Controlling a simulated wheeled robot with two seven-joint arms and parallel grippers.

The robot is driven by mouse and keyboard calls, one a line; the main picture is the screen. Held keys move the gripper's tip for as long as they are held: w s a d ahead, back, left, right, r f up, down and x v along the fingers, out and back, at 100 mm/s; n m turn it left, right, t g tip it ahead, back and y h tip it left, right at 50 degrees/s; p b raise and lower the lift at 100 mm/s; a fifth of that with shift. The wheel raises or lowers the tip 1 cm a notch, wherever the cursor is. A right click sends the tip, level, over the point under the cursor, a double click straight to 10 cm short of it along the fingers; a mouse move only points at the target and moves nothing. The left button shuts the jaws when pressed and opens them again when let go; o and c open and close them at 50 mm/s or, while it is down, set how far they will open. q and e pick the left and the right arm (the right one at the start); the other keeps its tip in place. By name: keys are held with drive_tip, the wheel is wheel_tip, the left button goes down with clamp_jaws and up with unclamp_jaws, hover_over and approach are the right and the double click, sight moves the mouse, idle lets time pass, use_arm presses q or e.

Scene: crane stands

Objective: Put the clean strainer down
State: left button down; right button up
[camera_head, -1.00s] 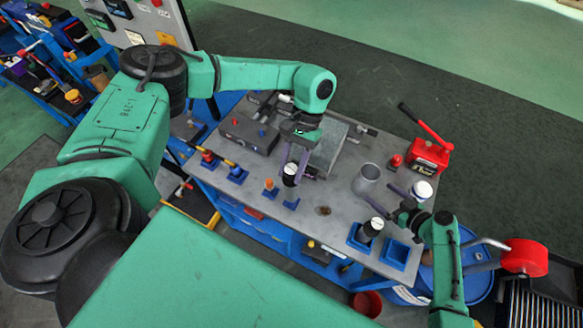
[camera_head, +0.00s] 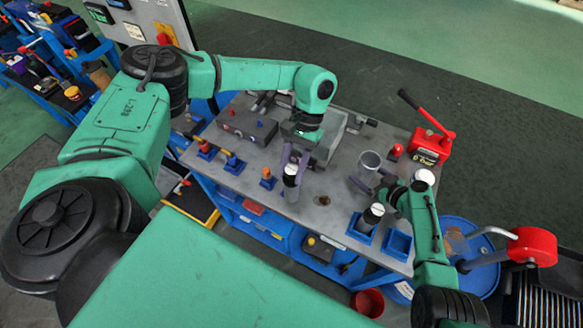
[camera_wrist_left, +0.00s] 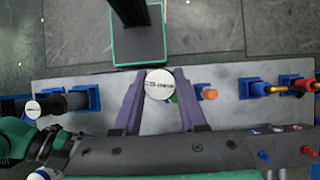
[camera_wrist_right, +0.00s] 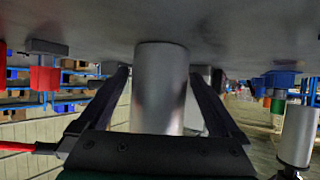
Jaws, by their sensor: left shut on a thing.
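My left gripper (camera_head: 291,168) is shut on a white-capped cylinder (camera_head: 292,181), which looks like the strainer. It is upright over the front of the grey bench (camera_head: 270,205); whether its base touches cannot be told. In the left wrist view its round white cap (camera_wrist_left: 160,85) sits between the two purple fingers. My right gripper (camera_head: 371,180) is open at a grey metal cup (camera_head: 369,161). In the right wrist view the fingers stand either side of the metal cylinder (camera_wrist_right: 160,88), with gaps. Another white-capped cylinder (camera_head: 373,214) stands in a blue socket.
A third white cap (camera_head: 423,177) shows beside my right gripper. An empty blue socket (camera_head: 398,242) is at the front right. A red pump (camera_head: 430,147) stands at the back right. Small fittings in blue sockets (camera_head: 266,182) line the front left. A hole (camera_head: 322,199) lies in the bench.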

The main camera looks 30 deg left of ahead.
use_arm(q)
drive_tip(key=shift+w+a+f, duration=0.1)
drive_tip(key=shift+a, duration=0.05)
use_arm(e)
drive_tip(key=shift+a, duration=0.15)
drive_tip(key=c, duration=0.7)
